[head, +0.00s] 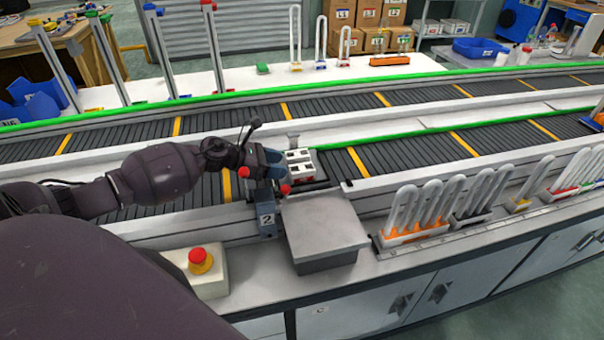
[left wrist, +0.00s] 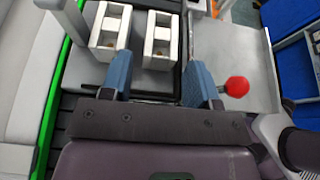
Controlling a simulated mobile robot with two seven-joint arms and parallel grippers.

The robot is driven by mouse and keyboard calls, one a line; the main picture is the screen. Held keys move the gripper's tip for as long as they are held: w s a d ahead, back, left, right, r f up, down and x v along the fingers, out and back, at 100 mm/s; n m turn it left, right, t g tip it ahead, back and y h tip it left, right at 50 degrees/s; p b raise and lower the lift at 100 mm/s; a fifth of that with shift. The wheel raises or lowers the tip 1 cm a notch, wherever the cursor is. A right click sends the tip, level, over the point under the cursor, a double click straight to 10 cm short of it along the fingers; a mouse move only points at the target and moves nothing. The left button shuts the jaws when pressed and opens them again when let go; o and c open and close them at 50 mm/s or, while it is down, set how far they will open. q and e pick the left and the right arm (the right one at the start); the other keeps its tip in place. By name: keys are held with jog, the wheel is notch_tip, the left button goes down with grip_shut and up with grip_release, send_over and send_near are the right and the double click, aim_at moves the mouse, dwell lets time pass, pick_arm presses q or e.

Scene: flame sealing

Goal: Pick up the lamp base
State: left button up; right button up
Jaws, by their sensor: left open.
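A white blocky piece, which I take for the lamp base, sits on a dark plate on the near conveyor (head: 300,160). In the left wrist view it shows as two upright white blocks with square openings (left wrist: 162,38), the other at the left (left wrist: 109,35). My left gripper (head: 277,168) is beside it, on its left in the head view. Its blue fingers (left wrist: 158,78) are spread wide, with the near ends of the blocks just beyond them and nothing clearly gripped. Whether the fingers touch the blocks cannot be told. My right gripper is not in view.
A grey metal box (head: 325,225) stands just in front of the conveyor, with a red ball knob (left wrist: 237,87) close to the fingers. A red button on a white box (head: 200,262) is at the lower left. Racks of glass tubes (head: 412,236) line the front ledge at right.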

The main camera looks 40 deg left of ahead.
aim_at(299, 168)
pick_arm(q)
jog(key=x, duration=0.5)
jog(key=shift+d+r+p, duration=0.1)
jog(key=shift+d+p, duration=0.05)
jog(key=shift+p, duration=0.25)
jog(key=c, duration=0.7)
